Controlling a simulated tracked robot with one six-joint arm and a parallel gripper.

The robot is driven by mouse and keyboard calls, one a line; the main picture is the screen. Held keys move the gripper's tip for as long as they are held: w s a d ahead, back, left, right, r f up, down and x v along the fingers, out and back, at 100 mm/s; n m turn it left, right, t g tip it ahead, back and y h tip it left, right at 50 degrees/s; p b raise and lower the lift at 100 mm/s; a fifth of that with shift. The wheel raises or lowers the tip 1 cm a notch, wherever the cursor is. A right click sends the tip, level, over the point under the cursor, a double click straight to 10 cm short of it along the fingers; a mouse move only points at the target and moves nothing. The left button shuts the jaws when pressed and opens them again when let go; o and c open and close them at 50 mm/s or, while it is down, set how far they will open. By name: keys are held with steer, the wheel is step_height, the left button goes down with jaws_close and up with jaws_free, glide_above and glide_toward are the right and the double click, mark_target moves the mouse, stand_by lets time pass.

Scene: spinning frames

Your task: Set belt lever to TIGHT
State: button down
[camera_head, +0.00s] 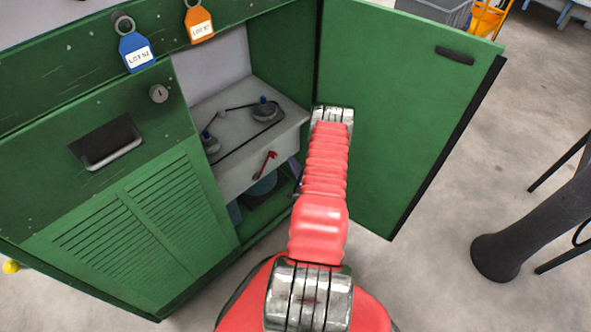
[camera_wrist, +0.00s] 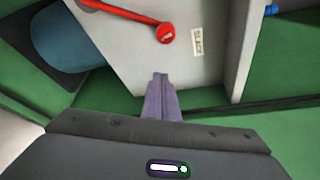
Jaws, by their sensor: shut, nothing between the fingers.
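The red belt lever (camera_head: 265,164) is on the front of a grey box inside the open green cabinet. In the wrist view the lever (camera_wrist: 130,11) runs from its round pivot toward the upper left and is cut off by the top edge. A small white label (camera_wrist: 197,41) is right of the pivot; its lettering is too small to read surely. My gripper (camera_wrist: 160,78) is shut and empty, its purple fingers below the pivot and apparently apart from it. In the head view my red arm hides most of the gripper.
The cabinet's green door (camera_head: 405,110) stands open to the right of my arm. A belt runs around pulleys (camera_head: 265,110) on top of the grey box (camera_head: 238,180). A blue round object (camera_wrist: 66,38) is below the box. A dark post (camera_head: 495,245) stands at right.

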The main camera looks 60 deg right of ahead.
steer(key=w, duration=0.1)
steer(key=w+a, duration=0.1)
steer(key=w+r, duration=0.1)
steer(key=w, duration=0.1)
steer(key=shift+a, duration=0.2)
stand_by(0.5)
